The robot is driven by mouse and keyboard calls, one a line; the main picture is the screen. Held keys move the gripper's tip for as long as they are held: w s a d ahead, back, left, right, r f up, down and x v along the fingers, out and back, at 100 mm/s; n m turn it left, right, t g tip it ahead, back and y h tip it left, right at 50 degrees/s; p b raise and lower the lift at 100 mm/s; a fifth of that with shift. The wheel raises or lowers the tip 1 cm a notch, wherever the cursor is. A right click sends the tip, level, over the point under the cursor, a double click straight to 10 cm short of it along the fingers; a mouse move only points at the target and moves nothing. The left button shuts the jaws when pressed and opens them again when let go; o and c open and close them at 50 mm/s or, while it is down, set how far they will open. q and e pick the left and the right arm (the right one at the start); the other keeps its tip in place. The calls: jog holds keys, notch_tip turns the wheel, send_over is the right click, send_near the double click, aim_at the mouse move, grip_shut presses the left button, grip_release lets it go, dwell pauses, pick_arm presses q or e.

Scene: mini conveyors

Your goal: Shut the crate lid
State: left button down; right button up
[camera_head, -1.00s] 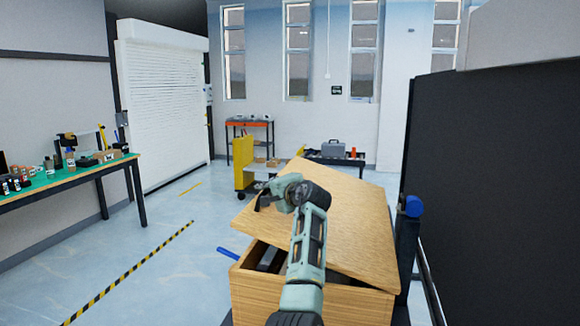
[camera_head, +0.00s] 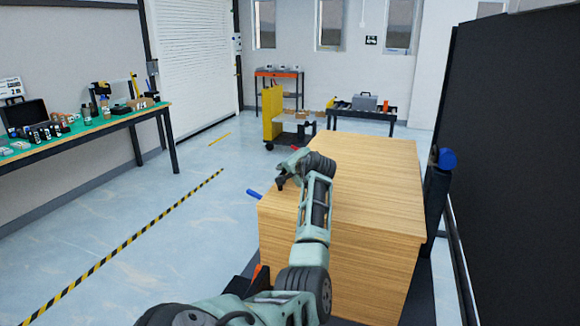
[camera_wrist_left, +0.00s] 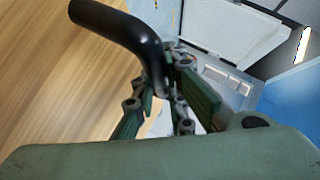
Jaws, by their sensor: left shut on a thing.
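The wooden crate (camera_head: 340,270) stands in front of me in the head view. Its lid (camera_head: 375,165) lies flat over the top, and no gap shows along the visible front edge. My left gripper (camera_head: 285,178) is at the lid's left edge. In the left wrist view, my left gripper (camera_wrist_left: 163,92) is shut on a curved black handle (camera_wrist_left: 118,27) beside the wooden lid surface (camera_wrist_left: 50,90). My arm hides part of the crate's left side in the head view. My right gripper is not in view.
A dark panel (camera_head: 510,150) and a post with a blue cap (camera_head: 446,159) stand right of the crate. A blue-handled part (camera_head: 254,194) sticks out at its left. A yellow cart (camera_head: 272,115) is behind. A workbench (camera_head: 120,125) stands at left, with clear floor (camera_head: 190,240) between.

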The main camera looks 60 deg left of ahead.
pick_arm(q)
jog(key=shift+d+f, duration=0.1)
jog(key=shift+f, duration=0.5)
jog(key=c, duration=1.9)
grip_release()
jog(key=shift+s, duration=0.1)
jog(key=shift+o, duration=0.7)
jog(key=shift+r, duration=0.1)
jog(key=shift+r, duration=0.1)
jog(key=v, duration=1.1)
jog(key=shift+d+r, duration=0.2)
jog(key=shift+d, duration=0.1)
jog(key=shift+f, duration=0.1)
